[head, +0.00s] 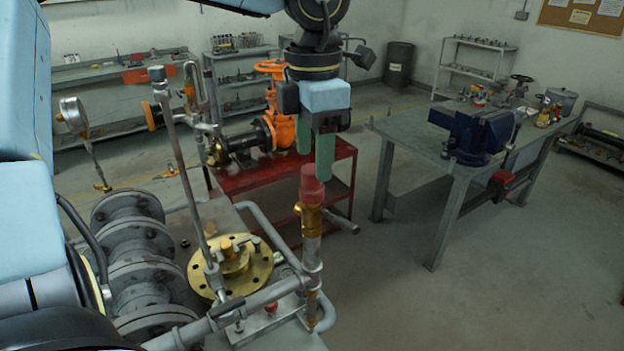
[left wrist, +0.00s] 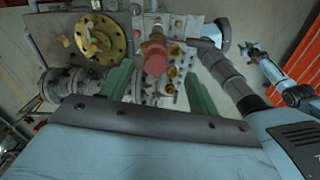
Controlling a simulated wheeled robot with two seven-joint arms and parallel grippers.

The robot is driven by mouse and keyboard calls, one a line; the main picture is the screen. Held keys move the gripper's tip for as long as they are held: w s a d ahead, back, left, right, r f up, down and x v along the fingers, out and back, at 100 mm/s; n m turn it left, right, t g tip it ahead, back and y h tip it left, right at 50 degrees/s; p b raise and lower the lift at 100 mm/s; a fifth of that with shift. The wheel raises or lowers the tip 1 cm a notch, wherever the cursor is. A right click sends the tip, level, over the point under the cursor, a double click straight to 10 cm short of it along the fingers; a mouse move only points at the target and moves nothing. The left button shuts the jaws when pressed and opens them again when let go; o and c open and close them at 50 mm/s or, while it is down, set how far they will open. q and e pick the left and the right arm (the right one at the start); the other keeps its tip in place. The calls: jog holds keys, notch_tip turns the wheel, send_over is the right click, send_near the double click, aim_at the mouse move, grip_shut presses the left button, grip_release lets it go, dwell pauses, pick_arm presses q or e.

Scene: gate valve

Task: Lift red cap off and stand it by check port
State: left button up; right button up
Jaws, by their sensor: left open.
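The red cap (head: 312,185) sits on top of an upright brass fitting (head: 311,220) on a pipe, at the near right corner of the valve bench. My left gripper (head: 314,165) points down just above and behind it in the head view, its green fingers apart and empty. In the left wrist view, the cap (left wrist: 155,62) shows between the two green fingers (left wrist: 158,88), without visible contact. I cannot tell for certain which fitting is the check port.
A brass flange (head: 233,265) and a tall thin pipe (head: 180,155) stand left of the cap. Several small brass fittings (left wrist: 172,72) cluster beside it. A red stand (head: 265,165) with an orange valve (head: 282,115) is behind. A workbench (head: 410,140) stands right, with clear floor between.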

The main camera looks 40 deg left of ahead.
aim_at(313, 167)
pick_arm(q)
jog(key=f, duration=0.1)
jog(key=f+p, duration=0.1)
jog(key=f, duration=0.2)
jog(key=shift+w+a+f, duration=0.2)
jog(key=shift+a+f, duration=0.1)
jog(key=shift+f, duration=0.5)
jog(key=c, duration=1.1)
notch_tip(313, 167, up, 10)
jog(key=shift+r+p, duration=1.35)
jog(key=shift+r, duration=0.95)
